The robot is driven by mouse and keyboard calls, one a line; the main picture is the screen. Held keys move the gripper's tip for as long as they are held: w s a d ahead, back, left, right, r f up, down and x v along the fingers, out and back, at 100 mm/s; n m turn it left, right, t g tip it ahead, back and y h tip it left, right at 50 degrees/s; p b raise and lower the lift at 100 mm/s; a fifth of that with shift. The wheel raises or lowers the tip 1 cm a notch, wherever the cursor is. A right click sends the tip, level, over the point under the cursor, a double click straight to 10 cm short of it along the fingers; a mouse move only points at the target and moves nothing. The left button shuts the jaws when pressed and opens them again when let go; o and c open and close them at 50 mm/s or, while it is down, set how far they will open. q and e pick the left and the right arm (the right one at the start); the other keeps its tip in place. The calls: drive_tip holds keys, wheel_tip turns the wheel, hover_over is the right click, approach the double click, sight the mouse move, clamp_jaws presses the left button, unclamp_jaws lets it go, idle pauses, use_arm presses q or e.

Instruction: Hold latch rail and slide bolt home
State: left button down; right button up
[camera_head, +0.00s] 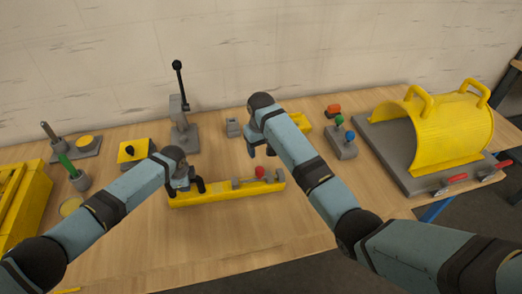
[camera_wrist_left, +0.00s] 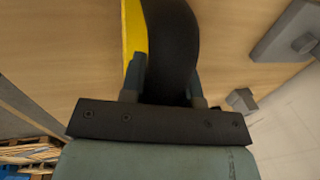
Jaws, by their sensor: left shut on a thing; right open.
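The yellow latch rail (camera_head: 225,198) lies on the wooden table in front of me, with grey blocks on top. A red knob (camera_head: 259,172), seemingly the bolt's, stands on its right half. My left gripper (camera_head: 186,186) is shut on the black curved handle at the rail's left end. In the left wrist view the black handle (camera_wrist_left: 172,45) runs between the fingers, with a strip of the yellow rail (camera_wrist_left: 130,30) beside it. My right gripper (camera_head: 261,151) is open and empty, above and behind the red knob, apart from it. My right arm hides part of the table.
A grey lever stand (camera_head: 184,135) with a black-knobbed lever rises behind the rail. A yellow box (camera_head: 133,151) is at its left. A grey block with coloured knobs (camera_head: 342,146) and a yellow-hooded fixture (camera_head: 440,130) stand right. The table in front is clear.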

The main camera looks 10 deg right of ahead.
use_arm(q)
drive_tip(key=c, duration=0.8)
unclamp_jaws()
